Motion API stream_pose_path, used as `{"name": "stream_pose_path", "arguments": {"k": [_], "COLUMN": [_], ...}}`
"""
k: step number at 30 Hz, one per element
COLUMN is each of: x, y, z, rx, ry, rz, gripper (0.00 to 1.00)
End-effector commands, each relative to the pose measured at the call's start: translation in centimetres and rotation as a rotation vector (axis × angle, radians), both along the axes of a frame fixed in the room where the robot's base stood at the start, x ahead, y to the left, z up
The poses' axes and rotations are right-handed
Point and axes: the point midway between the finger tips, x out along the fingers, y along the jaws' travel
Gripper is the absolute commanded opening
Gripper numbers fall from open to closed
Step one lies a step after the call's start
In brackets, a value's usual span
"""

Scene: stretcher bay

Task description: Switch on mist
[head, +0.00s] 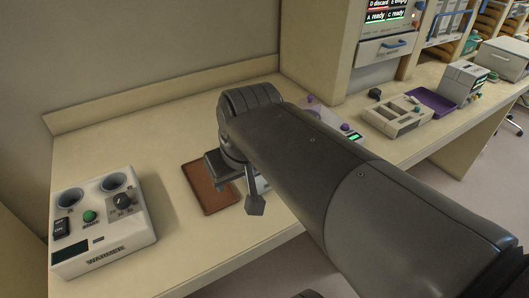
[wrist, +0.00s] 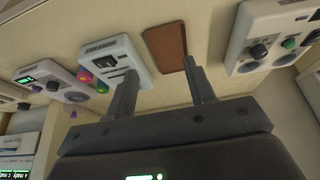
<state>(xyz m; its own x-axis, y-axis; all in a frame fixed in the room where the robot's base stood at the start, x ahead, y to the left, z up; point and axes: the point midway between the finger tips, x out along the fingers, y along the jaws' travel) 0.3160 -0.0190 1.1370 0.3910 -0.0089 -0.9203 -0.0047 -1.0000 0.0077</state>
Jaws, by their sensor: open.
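No control with a readable mist label shows. A white box (wrist: 118,58) with dark slots and an unreadable label stands near my gripper in the wrist view, coloured knobs at its edge; my arm mostly hides it in the head view. A white unit (wrist: 50,82) with a green display and a black knob is beside it. The warmer (head: 101,262) sits at the left of the head view, with a black switch (head: 61,229), a green button (head: 90,216) and a dial (head: 123,202). My gripper (wrist: 160,72) is open and empty, above the counter near the brown mat (wrist: 165,48).
The counter (head: 165,140) is clear behind the warmer and the mat. A wall closes the back. Farther right stand a beige box (head: 396,118), a purple tray (head: 431,102) and a grey-white device (head: 464,83). A cabinet with a lit status display (head: 388,14) rises behind.

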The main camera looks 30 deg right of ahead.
Motion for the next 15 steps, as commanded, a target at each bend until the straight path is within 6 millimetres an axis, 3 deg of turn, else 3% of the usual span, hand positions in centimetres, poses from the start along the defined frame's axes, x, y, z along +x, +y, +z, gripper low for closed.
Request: {"name": "stream_pose_path", "arguments": {"k": [15], "x": [7.9], "y": [-8.6], "z": [2.1], "rx": [0.052], "ry": [0.247], "rz": [0.0], "gripper": [0.07]}}
